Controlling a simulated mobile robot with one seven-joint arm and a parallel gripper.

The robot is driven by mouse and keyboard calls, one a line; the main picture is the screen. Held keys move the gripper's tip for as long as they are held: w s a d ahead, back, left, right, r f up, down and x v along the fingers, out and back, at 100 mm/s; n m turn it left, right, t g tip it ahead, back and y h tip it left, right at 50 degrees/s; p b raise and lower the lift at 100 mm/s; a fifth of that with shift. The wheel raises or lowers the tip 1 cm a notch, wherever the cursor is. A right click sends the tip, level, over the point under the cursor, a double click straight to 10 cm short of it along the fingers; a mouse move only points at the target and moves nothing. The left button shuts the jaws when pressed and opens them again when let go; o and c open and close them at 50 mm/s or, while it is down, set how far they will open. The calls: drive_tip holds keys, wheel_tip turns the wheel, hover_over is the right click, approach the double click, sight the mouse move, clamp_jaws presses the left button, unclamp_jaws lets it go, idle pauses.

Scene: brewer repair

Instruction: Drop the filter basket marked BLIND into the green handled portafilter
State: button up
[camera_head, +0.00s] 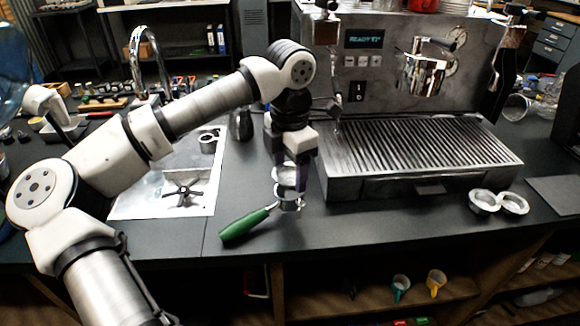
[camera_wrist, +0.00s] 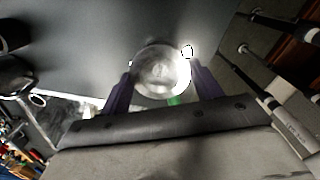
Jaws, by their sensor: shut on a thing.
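A metal filter basket (camera_head: 287,177) is pinched between the purple fingers of my gripper (camera_head: 291,178). In the wrist view the round basket (camera_wrist: 160,72) sits between the two fingertips of my gripper (camera_wrist: 162,84). I cannot read any marking on it. The portafilter with the green handle (camera_head: 246,225) is on the counter, its metal head (camera_head: 290,205) directly below the held basket. Its handle points to the front left. I cannot tell whether the basket touches the portafilter rim. In the wrist view the basket hides most of the head; a bit of green handle (camera_wrist: 174,100) shows.
Two more metal baskets (camera_head: 484,201) (camera_head: 514,203) stand on the counter at the right. The espresso machine's drip tray (camera_head: 425,158) is close to the right of my gripper. A sink (camera_head: 150,205) lies to the left. The counter's front edge is near the green handle.

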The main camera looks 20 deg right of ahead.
sight(290, 179)
drive_tip(key=shift+f+b, duration=1.55)
drive_tip(key=shift+f, duration=0.2)
idle(1.3)
drive_tip(key=o, duration=1.3)
drive_tip(key=shift+r, duration=0.1)
drive_tip(key=shift+r+p, duration=2.1)
drive_tip(key=shift+r, duration=1.35)
